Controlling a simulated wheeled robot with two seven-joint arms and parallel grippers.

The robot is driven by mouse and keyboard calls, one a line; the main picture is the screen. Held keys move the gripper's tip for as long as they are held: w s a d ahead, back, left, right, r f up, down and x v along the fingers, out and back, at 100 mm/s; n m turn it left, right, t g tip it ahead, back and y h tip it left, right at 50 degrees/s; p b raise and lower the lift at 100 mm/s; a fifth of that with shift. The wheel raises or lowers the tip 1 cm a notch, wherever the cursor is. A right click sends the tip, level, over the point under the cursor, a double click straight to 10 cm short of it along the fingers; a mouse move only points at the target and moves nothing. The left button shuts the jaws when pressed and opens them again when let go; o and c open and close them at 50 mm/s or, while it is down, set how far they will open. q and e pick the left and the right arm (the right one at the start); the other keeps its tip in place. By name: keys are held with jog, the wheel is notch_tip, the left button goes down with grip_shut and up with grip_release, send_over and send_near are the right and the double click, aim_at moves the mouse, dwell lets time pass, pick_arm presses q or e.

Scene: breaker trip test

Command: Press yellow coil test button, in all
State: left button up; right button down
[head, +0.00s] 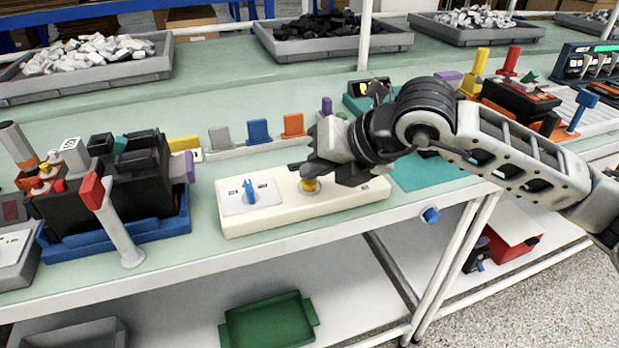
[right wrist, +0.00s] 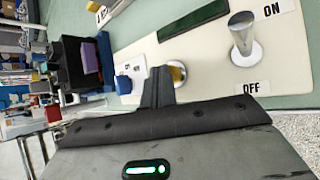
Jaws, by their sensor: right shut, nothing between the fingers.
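The cream test box (head: 285,218) lies near the front edge of the green bench. Its yellow button (head: 309,185) is partly covered by my right gripper (head: 314,170), which reaches in from the right with its fingers shut and empty. In the right wrist view the shut fingertips (right wrist: 158,86) are right beside the yellow button (right wrist: 177,72); I cannot tell whether they touch it. My left gripper is not in view.
A blue knob (head: 249,190) sits on the box's left part. A metal toggle lever (right wrist: 243,38) stands between ON and OFF labels, near a dark green strip (right wrist: 193,21). A blue tray (head: 120,240) with a black breaker stands left. Coloured blocks (head: 258,132) stand behind.

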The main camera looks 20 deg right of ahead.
aim_at(316, 184)
dwell(0.4)
jog(key=shift+r+p, duration=0.4)
jog(key=shift+r, duration=0.45)
jog(key=shift+r+p, duration=1.45)
jog(key=shift+r, duration=1.15)
jog(key=shift+f, duration=0.1)
